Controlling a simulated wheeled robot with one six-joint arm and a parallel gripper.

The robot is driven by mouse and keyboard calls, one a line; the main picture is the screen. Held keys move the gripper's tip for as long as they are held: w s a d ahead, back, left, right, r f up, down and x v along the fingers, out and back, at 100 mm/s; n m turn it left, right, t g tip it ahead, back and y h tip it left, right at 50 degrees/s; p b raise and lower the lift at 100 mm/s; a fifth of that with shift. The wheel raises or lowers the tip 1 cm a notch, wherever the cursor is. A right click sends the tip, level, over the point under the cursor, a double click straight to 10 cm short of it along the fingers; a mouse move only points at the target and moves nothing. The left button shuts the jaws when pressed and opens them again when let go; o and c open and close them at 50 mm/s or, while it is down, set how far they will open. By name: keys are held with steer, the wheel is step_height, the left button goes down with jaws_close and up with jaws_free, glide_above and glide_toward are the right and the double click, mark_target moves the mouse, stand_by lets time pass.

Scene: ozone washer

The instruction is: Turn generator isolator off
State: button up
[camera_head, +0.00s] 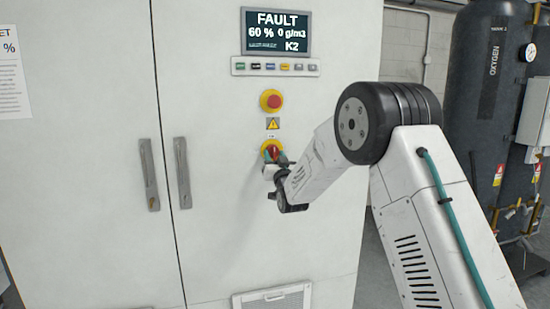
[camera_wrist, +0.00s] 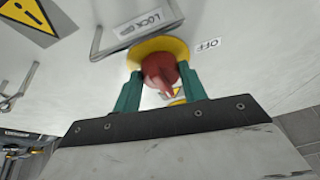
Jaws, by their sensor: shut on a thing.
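The generator isolator is a red rotary handle on a yellow round plate on the white cabinet door; its handle (camera_head: 274,151) shows in the head view below a warning triangle. In the wrist view the red handle (camera_wrist: 160,70) stands between the two green fingers, with the yellow plate (camera_wrist: 150,48) behind it. A label reading OFF (camera_wrist: 212,44) is right of the plate, and a LOCK label is above it. My gripper (camera_head: 273,157) is at the handle, and in the wrist view my gripper (camera_wrist: 164,82) is shut on it. The handle's pointer direction is hard to tell.
A red emergency stop button (camera_head: 271,100) sits above the isolator. Above that is a display (camera_head: 276,32) reading FAULT, 60 %, 0 g/m3, K2. Two long door handles (camera_head: 182,172) stand to the left. A dark oxygen tank (camera_head: 485,90) stands at the right.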

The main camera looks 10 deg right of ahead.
steer(key=n+y, duration=0.1)
steer(key=n, duration=0.1)
steer(key=n+y, duration=0.1)
steer(key=n, duration=0.1)
steer(key=n+y, duration=0.1)
steer(key=shift+d+r+n+g, duration=0.1)
steer(key=shift+d+n+g, duration=0.2)
steer(key=shift+n, duration=0.1)
steer(key=n+y, duration=0.1)
steer(key=n, duration=0.2)
steer(key=n+g+y, duration=0.1)
steer(key=n, duration=0.2)
steer(key=shift+d+r+g, duration=0.1)
steer(key=shift+r+g, duration=0.05)
steer(key=shift+g, duration=0.15)
steer(key=n+g, duration=0.1)
steer(key=n, duration=0.1)
steer(key=n+g+y, duration=0.1)
steer(key=n, duration=0.2)
steer(key=shift+d+r+y, duration=0.1)
steer(key=shift+r+y, duration=0.1)
steer(key=shift+y, duration=0.1)
steer(key=shift+r+n+g, duration=0.1)
steer(key=shift+n+g, duration=0.6)
steer(key=shift+n, duration=1.4)
steer(key=o, duration=1)
steer(key=shift+s+d, duration=0.1)
